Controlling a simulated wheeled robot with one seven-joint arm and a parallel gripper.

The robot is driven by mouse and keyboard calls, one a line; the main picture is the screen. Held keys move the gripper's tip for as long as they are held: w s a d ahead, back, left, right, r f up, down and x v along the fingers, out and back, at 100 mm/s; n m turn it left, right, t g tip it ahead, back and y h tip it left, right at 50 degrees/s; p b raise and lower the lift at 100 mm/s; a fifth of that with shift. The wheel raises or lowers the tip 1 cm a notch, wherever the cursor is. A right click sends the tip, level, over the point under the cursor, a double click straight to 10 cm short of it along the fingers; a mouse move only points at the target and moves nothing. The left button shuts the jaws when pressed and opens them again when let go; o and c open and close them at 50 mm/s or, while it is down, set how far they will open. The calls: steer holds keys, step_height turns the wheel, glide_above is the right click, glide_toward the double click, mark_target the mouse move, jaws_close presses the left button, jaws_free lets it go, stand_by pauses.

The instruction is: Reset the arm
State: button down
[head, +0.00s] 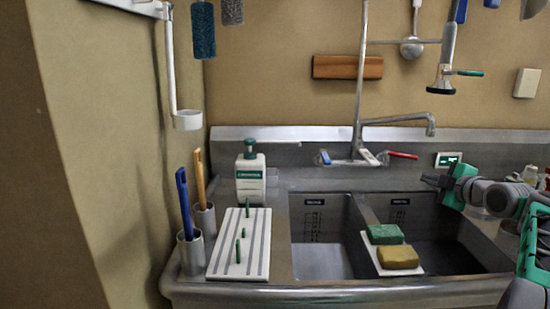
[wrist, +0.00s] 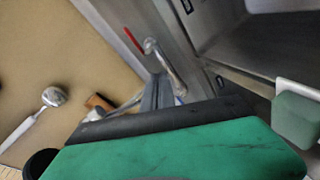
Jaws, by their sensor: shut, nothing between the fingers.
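My gripper (head: 432,181) is at the right of the head view, held above the right sink basin (head: 440,240). It is shut and empty, pointing left toward the faucet (head: 358,140). In the wrist view, the dark and green body of my gripper (wrist: 165,140) fills the lower part. My arm runs from the gripper to the right edge of the head view. The gripper touches nothing that I can see.
The left basin (head: 320,255) is empty. A soap bottle (head: 250,176) and a white ribbed board (head: 240,262) stand left. A spray head (head: 441,88) hangs above my gripper.

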steer(key=s+a+m+g+p, duration=0.3)
steer(key=s+a+p, duration=0.1)
steer(key=a, duration=0.5)
steer(key=s+a+m+g+p, duration=0.2)
steer(key=s+a+m+p, duration=0.15)
steer(key=a, duration=0.65)
steer(key=s+a+f+m+g+p, duration=0.2)
steer(key=s+a, duration=0.1)
steer(key=s, duration=0.6)
steer(key=s+a+f+m+g+h+p, duration=0.1)
steer(key=s+a+f+m+g+p, duration=0.1)
steer(key=s, duration=0.7)
steer(key=s+a+f+m+g+h+p, duration=0.1)
steer(key=s+a+f+m+g+p, duration=0.1)
steer(key=s, duration=0.7)
step_height(320, 180, down, 2)
steer(key=a+m+p, duration=0.1)
steer(key=a+m, duration=0.1)
steer(key=shift+s+a+f+g+p, duration=0.15)
steer(key=shift+s+a+g+p, duration=0.15)
steer(key=shift+s+a+p, duration=0.1)
